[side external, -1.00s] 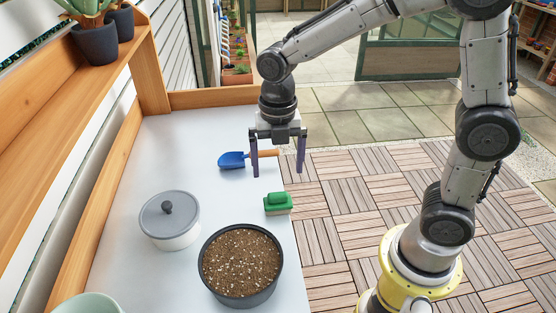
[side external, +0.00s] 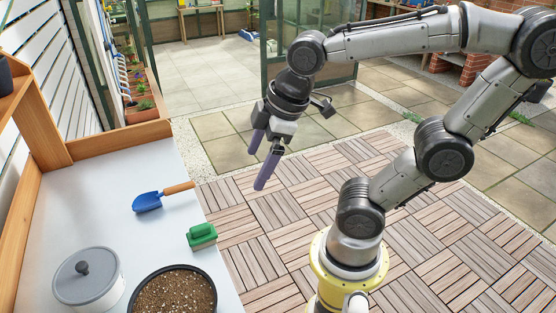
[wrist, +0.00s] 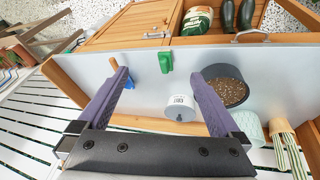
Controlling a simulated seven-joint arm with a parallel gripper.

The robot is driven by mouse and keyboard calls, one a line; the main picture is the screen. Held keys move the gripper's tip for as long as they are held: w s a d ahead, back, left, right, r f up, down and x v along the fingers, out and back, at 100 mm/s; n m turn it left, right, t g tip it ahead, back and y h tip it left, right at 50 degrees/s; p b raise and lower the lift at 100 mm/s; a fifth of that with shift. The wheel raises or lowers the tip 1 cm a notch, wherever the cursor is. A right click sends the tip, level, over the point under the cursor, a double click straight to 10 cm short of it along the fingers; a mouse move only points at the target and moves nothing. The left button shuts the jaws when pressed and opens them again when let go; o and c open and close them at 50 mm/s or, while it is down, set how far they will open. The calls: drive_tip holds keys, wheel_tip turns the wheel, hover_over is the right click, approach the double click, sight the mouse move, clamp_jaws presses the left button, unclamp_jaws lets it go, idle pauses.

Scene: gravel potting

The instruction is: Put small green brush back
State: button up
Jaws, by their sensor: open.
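The small green brush (side external: 201,236) lies on the bench top near its right edge, beside the dark pot of gravelly soil (side external: 174,295). It also shows in the wrist view (wrist: 166,60), seen between my fingers and apart from them. My gripper (side external: 261,162) is open and empty. In the side view it shows against the wooden decking, above and to the right of the brush. Its two purple fingers (wrist: 160,78) are spread wide in the wrist view.
A blue trowel (side external: 150,200) with a wooden handle lies behind the brush. A grey lidded pot (side external: 88,280) stands left of the soil pot. A pale green pot (wrist: 250,130) stands beside the soil pot. The bench top (side external: 115,180) has clear room at the back.

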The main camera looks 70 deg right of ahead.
drive_tip(key=s+m, duration=0.1)
drive_tip(key=m, duration=0.1)
drive_tip(key=s+m, duration=0.1)
drive_tip(key=m, duration=0.1)
drive_tip(key=s+m+t, duration=0.1)
drive_tip(key=m, duration=0.1)
drive_tip(key=shift+s+d+f, duration=0.1)
drive_tip(key=shift+s+d, duration=0.2)
drive_tip(key=shift+d, duration=0.1)
idle(0.8)
